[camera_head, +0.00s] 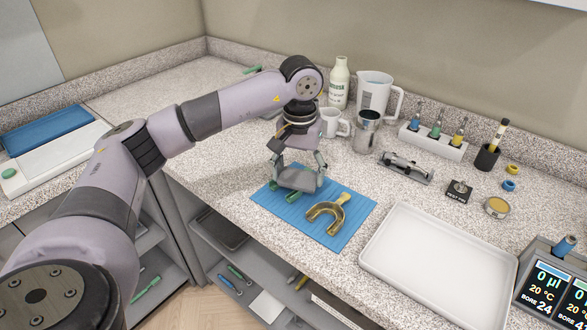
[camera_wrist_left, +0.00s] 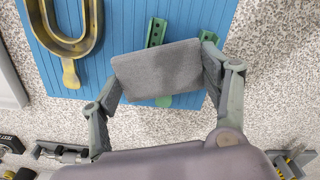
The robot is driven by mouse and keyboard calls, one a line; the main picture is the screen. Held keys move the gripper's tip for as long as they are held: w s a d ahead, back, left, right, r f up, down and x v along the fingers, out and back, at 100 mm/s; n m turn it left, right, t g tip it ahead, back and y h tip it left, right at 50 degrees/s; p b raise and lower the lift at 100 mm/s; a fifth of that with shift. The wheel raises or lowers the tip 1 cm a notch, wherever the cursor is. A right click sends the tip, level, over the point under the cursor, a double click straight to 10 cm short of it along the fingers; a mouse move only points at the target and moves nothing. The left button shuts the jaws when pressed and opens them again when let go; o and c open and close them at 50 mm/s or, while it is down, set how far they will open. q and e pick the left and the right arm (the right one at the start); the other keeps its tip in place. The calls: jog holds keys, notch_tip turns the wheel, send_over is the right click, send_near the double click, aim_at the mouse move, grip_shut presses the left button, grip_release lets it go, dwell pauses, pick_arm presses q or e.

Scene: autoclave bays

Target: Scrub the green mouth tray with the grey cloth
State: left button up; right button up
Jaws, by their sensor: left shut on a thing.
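My left gripper (camera_head: 297,172) is shut on the grey cloth (camera_head: 299,180), a folded pad held between its fingers; the cloth also shows in the left wrist view (camera_wrist_left: 160,75). The cloth is over the green mouth tray (camera_head: 277,187) and hides most of it. In the left wrist view, parts of the green tray (camera_wrist_left: 155,33) stick out past the cloth's edges. Whether the cloth touches it I cannot tell. The tray lies on a blue ribbed mat (camera_head: 336,236). My right gripper is not in view.
A yellow mouth tray (camera_head: 325,212) lies beside the green one on the mat. An empty white tray (camera_head: 435,268) is to the right. A mug (camera_head: 333,123), steel cup (camera_head: 367,132), pitcher (camera_head: 375,93) and bottle (camera_head: 339,84) stand behind. The counter's front edge is close to the mat.

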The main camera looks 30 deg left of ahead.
aim_at(287, 170)
pick_arm(q)
jog(key=shift+f, duration=0.15)
jog(key=shift+w+a, duration=0.15)
jog(key=shift+a, duration=1.45)
jog(key=shift+d, duration=0.1)
jog(key=shift+d+r, duration=0.15)
jog(key=shift+d, duration=0.65)
jog(key=shift+d+r, duration=0.1)
jog(key=shift+d, duration=0.7)
jog(key=shift+a, duration=0.15)
jog(key=shift+a+f+b, duration=0.15)
jog(key=shift+a+b, duration=0.2)
jog(key=shift+a, duration=1.25)
